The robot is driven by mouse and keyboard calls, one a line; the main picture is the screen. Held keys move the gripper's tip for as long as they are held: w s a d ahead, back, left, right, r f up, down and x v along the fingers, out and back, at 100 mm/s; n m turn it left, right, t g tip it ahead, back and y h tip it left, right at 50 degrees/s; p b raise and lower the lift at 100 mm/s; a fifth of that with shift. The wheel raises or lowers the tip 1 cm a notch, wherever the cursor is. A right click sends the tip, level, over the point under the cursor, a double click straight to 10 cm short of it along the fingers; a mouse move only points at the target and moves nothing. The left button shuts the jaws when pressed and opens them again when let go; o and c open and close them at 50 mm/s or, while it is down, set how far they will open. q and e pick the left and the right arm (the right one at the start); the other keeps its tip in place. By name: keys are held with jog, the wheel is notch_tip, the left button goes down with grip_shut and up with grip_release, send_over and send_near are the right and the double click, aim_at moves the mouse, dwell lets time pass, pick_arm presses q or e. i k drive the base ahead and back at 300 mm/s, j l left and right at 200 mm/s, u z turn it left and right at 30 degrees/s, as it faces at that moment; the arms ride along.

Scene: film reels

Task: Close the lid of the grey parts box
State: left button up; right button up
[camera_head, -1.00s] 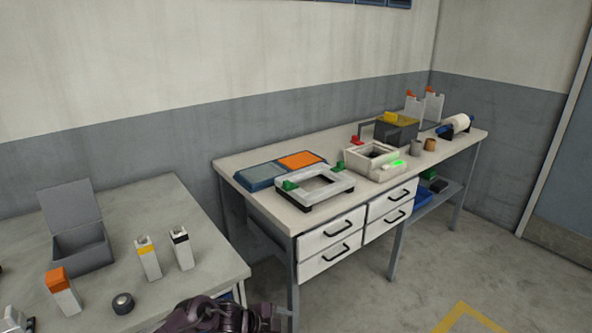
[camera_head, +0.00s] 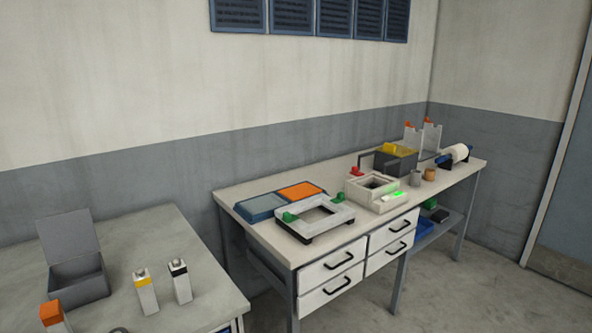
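The grey parts box (camera_head: 80,284) stands on the left table, near its back. Its lid (camera_head: 69,247) is open and stands up, leaning slightly back from the box's rear edge. Neither of my grippers shows in this view.
On the left table (camera_head: 190,250) stand an orange-topped carton (camera_head: 55,318), a yellow-banded carton (camera_head: 146,294) and a black-banded carton (camera_head: 181,284). A dark roll (camera_head: 119,330) is cut by the lower edge. The right workbench (camera_head: 240,187) holds a white frame (camera_head: 316,218) and other equipment.

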aim_at(70, 235)
jog(key=u, duration=1.35)
